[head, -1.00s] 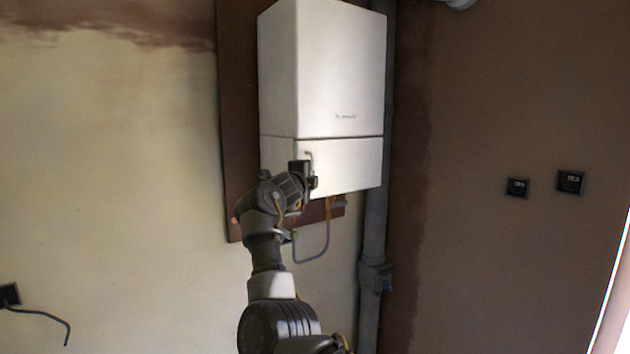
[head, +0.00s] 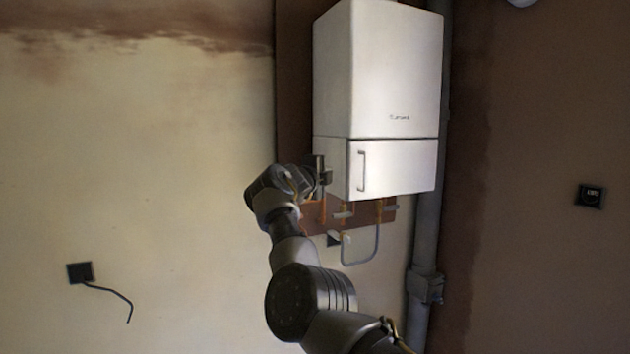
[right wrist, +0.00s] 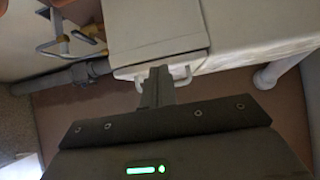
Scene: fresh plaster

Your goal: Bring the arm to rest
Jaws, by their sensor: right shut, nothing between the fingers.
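My right arm reaches up from the bottom of the head view. Its gripper (head: 326,170) is at the lower left edge of the white boiler (head: 378,75), left of the handle (head: 361,171) on the boiler's small lower door (head: 405,165). The jaws are shut with nothing between them. In the right wrist view the shut fingers (right wrist: 157,80) appear in front of the pale handle (right wrist: 182,76), partly covering it; I cannot tell the gap there. The lower door looks closed. My left gripper is not in view.
Pipes with yellow parts (head: 379,206) and a grey hose loop (head: 361,264) hang under the boiler. A thick grey pipe (head: 428,230) runs down at its right. A black wall socket (head: 80,272) with a loose cable is at lower left.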

